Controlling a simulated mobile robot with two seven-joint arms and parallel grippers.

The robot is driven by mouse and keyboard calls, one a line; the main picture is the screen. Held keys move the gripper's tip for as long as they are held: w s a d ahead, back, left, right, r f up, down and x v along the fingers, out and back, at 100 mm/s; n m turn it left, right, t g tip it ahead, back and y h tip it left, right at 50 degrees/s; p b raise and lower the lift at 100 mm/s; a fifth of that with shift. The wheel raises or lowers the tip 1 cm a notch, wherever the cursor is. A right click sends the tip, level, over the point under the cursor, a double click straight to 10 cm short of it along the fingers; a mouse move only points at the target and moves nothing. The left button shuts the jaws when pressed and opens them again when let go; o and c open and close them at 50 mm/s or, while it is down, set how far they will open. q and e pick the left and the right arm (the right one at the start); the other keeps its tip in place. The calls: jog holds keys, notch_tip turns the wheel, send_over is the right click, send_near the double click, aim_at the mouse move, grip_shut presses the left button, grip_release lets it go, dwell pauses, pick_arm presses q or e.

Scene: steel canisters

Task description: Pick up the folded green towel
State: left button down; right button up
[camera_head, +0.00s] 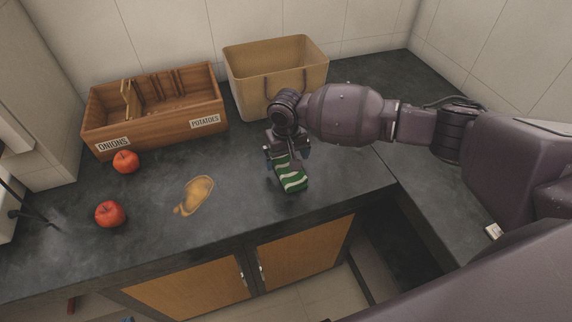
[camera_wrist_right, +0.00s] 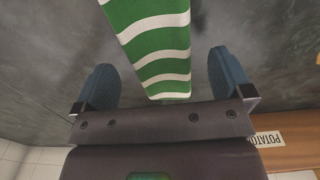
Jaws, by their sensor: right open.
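The folded green towel (camera_head: 290,176) with white stripes lies on the dark counter near its front edge in the head view. In the right wrist view the towel (camera_wrist_right: 158,45) reaches down between the two blue fingers. My right gripper (camera_head: 287,157) is at the towel's back end, fingers apart on either side of it. In the right wrist view the right gripper (camera_wrist_right: 163,85) is open, with a gap between each finger and the towel. The towel's back end is partly hidden by the gripper in the head view. My left gripper is not in view.
A wooden box (camera_head: 160,118) marked onions and potatoes stands at the back left, beside a tan basket (camera_head: 247,91) behind my right gripper.

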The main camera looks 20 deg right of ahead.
aim_at(286, 161)
notch_tip(286, 161, down, 2)
jog(key=shift+f, duration=0.25)
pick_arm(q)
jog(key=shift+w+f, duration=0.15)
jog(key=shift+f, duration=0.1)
pick_arm(e)
jog(key=shift+r, duration=0.1)
jog(key=shift+c, duration=0.2)
jog(key=c, duration=1)
pick_arm(q)
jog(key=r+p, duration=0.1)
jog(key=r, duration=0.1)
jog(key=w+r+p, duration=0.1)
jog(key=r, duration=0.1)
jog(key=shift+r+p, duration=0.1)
jog(key=shift+p, duration=0.25)
pick_arm(e)
notch_tip(286, 161, up, 20)
